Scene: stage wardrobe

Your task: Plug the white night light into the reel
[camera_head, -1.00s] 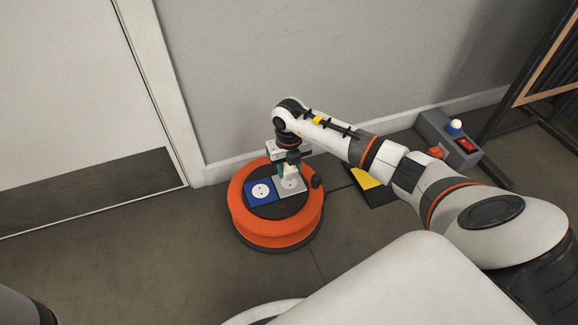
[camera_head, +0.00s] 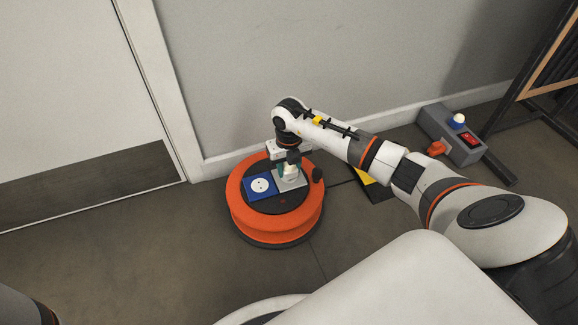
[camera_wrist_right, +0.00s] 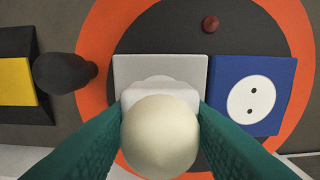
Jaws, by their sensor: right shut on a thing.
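The orange cable reel (camera_head: 238,214) stands on the floor by the wall. Its dark top carries a blue socket plate (camera_head: 251,189) and a grey socket plate (camera_head: 293,185). My right gripper (camera_head: 287,172) is over the grey plate, shut on the white night light (camera_head: 291,168). In the right wrist view the night light's cream globe (camera_wrist_right: 160,137) sits between my teal fingers, and its white base covers the grey plate's socket (camera_wrist_right: 140,68). I cannot tell whether the pins are in. The blue plate's socket (camera_wrist_right: 251,99) is empty. My left gripper is out of view.
A dark knob (camera_wrist_right: 65,72) stands on the reel beside the grey plate. A black and yellow item (camera_head: 376,190) lies right of the reel. Floor left of the reel is clear.

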